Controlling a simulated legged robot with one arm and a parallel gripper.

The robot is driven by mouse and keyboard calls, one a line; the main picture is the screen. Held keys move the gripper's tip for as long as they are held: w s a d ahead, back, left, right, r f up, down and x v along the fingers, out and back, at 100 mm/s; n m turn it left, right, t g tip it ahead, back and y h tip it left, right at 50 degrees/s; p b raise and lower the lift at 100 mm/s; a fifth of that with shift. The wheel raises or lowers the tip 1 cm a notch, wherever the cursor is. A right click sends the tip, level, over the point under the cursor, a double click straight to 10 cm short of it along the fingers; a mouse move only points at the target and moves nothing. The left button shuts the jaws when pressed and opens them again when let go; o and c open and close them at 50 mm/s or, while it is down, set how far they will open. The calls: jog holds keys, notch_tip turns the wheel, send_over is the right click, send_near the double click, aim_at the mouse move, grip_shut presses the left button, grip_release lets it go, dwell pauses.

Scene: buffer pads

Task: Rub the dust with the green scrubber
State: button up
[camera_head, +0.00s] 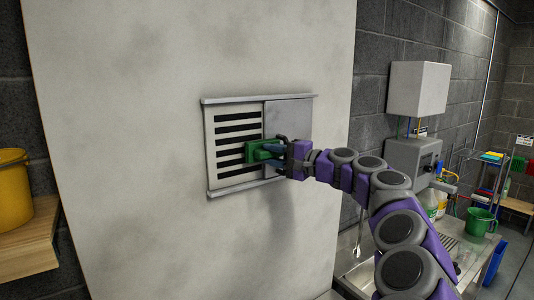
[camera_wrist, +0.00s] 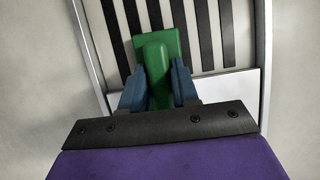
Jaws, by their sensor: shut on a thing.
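My gripper (camera_head: 281,160) is shut on the green scrubber (camera_head: 254,152), seen in the head view at the wall vent. In the wrist view the scrubber (camera_wrist: 158,55) stands between the two blue fingers of my gripper (camera_wrist: 159,85), its handle gripped and its wide pad over the dark slots. The vent (camera_head: 237,189) has a slotted white left part and a plain grey panel on the right. Whether the pad touches the slats I cannot tell. Faint grey smudges (camera_head: 133,66) mark the pale wall; no distinct dust shows on the vent.
A yellow bucket (camera_head: 13,191) stands on a wooden shelf (camera_head: 32,242) at the left. At the right are a sink counter (camera_head: 352,273), a grey wall box (camera_head: 413,157), bottles and a green jug (camera_head: 480,221). The pale wall around the vent is clear.

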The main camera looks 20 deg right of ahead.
aim_at(261, 157)
jog(key=shift+s+a+b, duration=0.3)
jog(key=shift+a+b, duration=0.1)
jog(key=shift+a, duration=0.2)
jog(key=shift+c, duration=0.4)
jog(key=shift+s+a+b, duration=0.15)
jog(key=shift+a+b, duration=0.05)
jog(key=shift+a, duration=0.5)
jog(key=shift+s+a+b, duration=0.1)
jog(key=shift+a+b, duration=0.05)
jog(key=shift+a, duration=0.5)
jog(key=shift+s+d+b, duration=0.2)
jog(key=shift+s, duration=0.75)
jog(key=shift+s+d+b, duration=0.25)
jog(key=shift+s, duration=0.75)
jog(key=shift+s+d+b, duration=0.2)
jog(key=shift+s, duration=0.75)
jog(key=s, duration=0.3)
jog(key=shift+d+b, duration=0.3)
